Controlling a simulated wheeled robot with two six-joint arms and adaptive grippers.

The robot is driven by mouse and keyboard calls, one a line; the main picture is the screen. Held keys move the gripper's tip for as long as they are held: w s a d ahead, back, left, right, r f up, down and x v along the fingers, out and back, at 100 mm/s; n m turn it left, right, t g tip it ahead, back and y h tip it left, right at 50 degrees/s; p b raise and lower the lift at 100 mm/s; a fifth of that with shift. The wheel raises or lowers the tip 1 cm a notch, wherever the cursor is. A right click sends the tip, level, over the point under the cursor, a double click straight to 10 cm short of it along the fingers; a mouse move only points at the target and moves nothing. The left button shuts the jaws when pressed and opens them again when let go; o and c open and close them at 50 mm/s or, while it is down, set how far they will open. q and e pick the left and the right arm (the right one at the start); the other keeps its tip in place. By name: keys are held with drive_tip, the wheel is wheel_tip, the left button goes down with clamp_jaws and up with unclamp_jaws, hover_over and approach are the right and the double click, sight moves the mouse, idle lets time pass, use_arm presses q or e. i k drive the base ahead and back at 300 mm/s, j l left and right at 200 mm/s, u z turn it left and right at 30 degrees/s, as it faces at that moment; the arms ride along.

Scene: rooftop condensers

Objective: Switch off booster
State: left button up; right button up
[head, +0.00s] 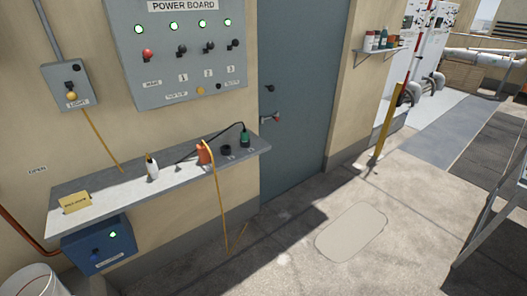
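The grey power board (160,60) hangs on the wall at upper left. It has a row of lit green lamps, a red-knobbed switch (148,54) at left and several black-knobbed switches (182,50) beside it. A yellow button (200,91) and small labels sit lower down. A blue box (99,250) with a lit green lamp (113,235) and a dark blue knob (95,257) is under the shelf; its label is too small to read. I cannot tell which control is the booster's. Neither of my grippers is in view.
A shelf (110,194) holds a yellow card (75,203), a white bottle (152,168), an orange item (204,152) and a green item (245,137). A grey light box (71,87) is above it. A blue-grey door (300,100) stands right. The floor before it is clear.

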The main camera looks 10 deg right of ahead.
sight(94, 257)
drive_tip(key=u, duration=1.5)
